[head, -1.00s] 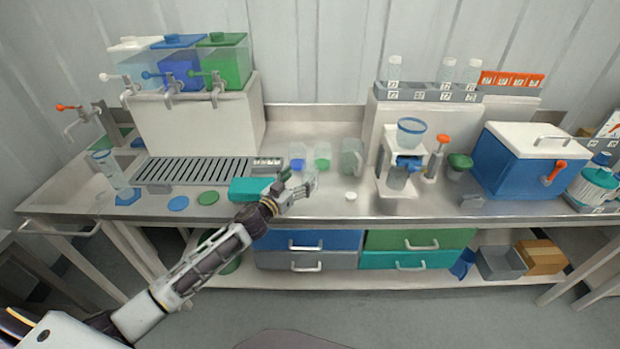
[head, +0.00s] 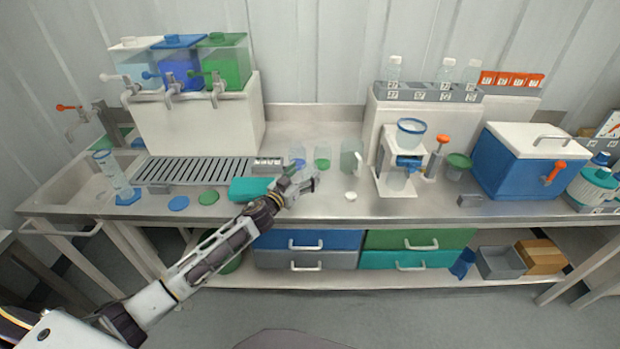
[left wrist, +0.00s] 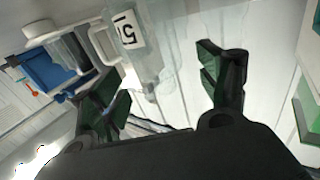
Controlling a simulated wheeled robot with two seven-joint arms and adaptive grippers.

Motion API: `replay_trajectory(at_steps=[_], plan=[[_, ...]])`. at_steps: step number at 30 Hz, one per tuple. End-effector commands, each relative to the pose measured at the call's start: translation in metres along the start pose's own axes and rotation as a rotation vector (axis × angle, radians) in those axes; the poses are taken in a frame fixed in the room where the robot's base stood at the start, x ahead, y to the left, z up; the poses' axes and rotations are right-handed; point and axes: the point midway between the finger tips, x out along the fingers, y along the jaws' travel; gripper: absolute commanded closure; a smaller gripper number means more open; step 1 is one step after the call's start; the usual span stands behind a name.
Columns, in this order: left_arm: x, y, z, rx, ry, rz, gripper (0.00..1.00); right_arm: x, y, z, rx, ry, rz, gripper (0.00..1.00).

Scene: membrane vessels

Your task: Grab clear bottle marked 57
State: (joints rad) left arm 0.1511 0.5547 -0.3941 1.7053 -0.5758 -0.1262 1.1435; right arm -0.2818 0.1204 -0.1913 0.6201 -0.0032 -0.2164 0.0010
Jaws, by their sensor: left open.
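My left gripper (head: 308,181) reaches over the front of the steel bench in the head view, by the teal block. It is open. In the left wrist view its two dark green-padded fingers (left wrist: 160,82) stand apart. A clear bottle (left wrist: 152,60) with a white label lies ahead of and partly between them, apart from both pads. The label shows a 5 and part of a second digit, which I cannot read fully. In the head view this bottle is mostly hidden behind the gripper. My right gripper is not in view.
A teal block (head: 250,190) lies close to my left wrist. Containers with blue (head: 298,160) and green (head: 322,160) contents and a clear jug (head: 351,158) stand just behind. A small white cap (head: 350,197) lies to the right. Clear bottles (head: 394,72) stand on the back shelf.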

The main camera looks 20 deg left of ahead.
Motion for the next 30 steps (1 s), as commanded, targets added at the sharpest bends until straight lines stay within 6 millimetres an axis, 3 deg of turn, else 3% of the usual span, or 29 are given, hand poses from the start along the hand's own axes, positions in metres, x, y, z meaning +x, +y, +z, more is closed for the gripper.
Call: replay_trajectory(at_steps=[9,18,30], plan=[[0.024,0.001,-0.002,0.002,0.001,0.000,0.24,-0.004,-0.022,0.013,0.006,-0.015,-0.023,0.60],[0.039,0.001,-0.001,0.002,0.000,0.000,0.24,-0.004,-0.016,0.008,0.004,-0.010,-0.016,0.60],[0.040,0.001,-0.001,0.001,0.000,0.000,0.24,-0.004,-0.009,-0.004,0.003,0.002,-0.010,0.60]])
